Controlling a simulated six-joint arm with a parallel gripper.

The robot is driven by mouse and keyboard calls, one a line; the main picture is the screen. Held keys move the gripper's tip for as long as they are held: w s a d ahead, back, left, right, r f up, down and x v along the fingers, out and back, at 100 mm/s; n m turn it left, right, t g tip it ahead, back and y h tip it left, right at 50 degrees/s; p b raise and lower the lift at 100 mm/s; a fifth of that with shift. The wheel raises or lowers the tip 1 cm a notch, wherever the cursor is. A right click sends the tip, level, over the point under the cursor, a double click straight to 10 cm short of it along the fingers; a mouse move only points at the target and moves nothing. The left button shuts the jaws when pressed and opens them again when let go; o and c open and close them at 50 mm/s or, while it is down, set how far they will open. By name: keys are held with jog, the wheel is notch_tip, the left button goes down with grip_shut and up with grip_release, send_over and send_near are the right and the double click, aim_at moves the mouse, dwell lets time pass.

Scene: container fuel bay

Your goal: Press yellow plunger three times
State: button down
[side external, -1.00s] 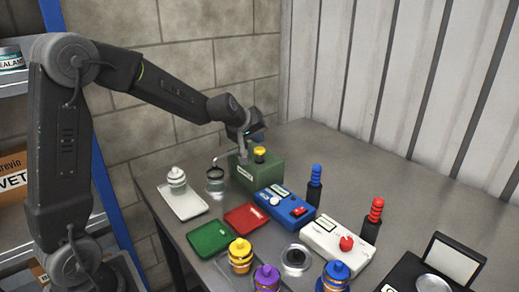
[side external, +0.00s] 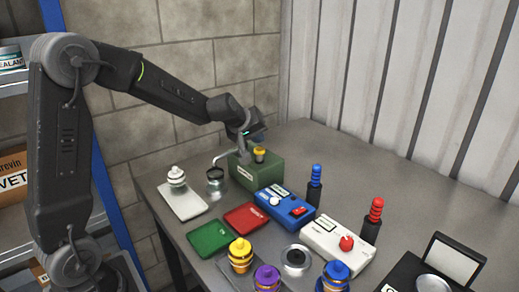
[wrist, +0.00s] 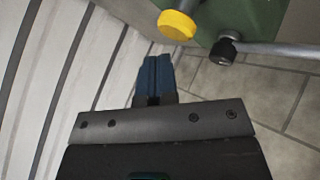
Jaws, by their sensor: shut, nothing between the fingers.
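The yellow plunger (side external: 259,153) stands on top of a green box (side external: 262,176) at the back of the table. In the wrist view the round yellow plunger cap (wrist: 177,26) shows at the upper middle, against the green box (wrist: 250,18). My gripper (side external: 258,131) is just above the plunger in the side view, with its fingertips hard to make out there. In the wrist view my gripper's blue fingers (wrist: 155,72) are together and empty, apart from the cap in the picture.
A metal spout (side external: 228,153) reaches left from the green box over a small glass jar (side external: 215,180). A white tray (side external: 184,205), a red tray (side external: 245,217) and a blue box (side external: 284,206) stand in front. A concrete-block wall (side external: 205,50) is close behind.

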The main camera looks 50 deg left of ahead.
aim_at(257, 148)
jog(key=shift+f, duration=0.15)
jog(key=shift+f, duration=0.3)
jog(key=shift+r, duration=0.1)
jog(key=shift+r, duration=0.35)
dwell(0.4)
jog(key=shift+r, duration=2.45)
